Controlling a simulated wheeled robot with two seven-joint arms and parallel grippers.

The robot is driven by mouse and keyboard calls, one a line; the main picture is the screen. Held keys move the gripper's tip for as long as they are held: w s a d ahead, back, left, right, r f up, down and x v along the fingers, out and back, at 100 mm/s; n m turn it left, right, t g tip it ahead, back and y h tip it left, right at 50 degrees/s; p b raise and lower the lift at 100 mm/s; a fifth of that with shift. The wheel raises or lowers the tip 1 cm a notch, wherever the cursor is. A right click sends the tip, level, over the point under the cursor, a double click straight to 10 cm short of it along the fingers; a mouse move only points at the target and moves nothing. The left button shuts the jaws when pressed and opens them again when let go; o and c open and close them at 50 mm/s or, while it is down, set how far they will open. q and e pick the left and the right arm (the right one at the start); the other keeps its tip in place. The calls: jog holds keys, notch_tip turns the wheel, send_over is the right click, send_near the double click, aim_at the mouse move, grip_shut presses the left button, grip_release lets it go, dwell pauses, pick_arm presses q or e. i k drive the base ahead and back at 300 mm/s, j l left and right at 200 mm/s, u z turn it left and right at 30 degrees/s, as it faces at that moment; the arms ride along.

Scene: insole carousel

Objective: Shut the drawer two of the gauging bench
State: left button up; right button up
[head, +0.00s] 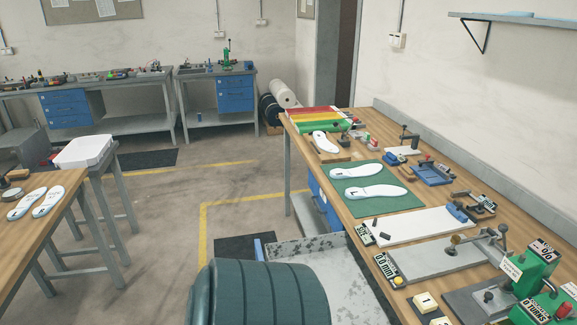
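The gauging bench (433,222), a wooden top with gauges and fixtures on it, runs along the right wall. Under its near-left edge a blue drawer unit (325,203) shows. A grey, speckled open drawer (318,252) sticks out to the left from under the bench top, with a thin strip of its blue front (265,241) at its far-left end. It looks empty where visible. Its near part is hidden behind a dark ribbed shape in the foreground. I cannot read a drawer number. Neither of my grippers is in view.
White insoles (368,171) lie on a green mat (396,204) on the bench. A wooden table (22,235) with insoles stands at left, beside a white tray (82,151) on a stand. Floor between them (160,215) is clear. Workbenches line the back wall.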

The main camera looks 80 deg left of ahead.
aim_at(355, 297)
jog(key=j+u, duration=0.2)
jog(key=u, duration=2.35)
jog(key=j, duration=0.05)
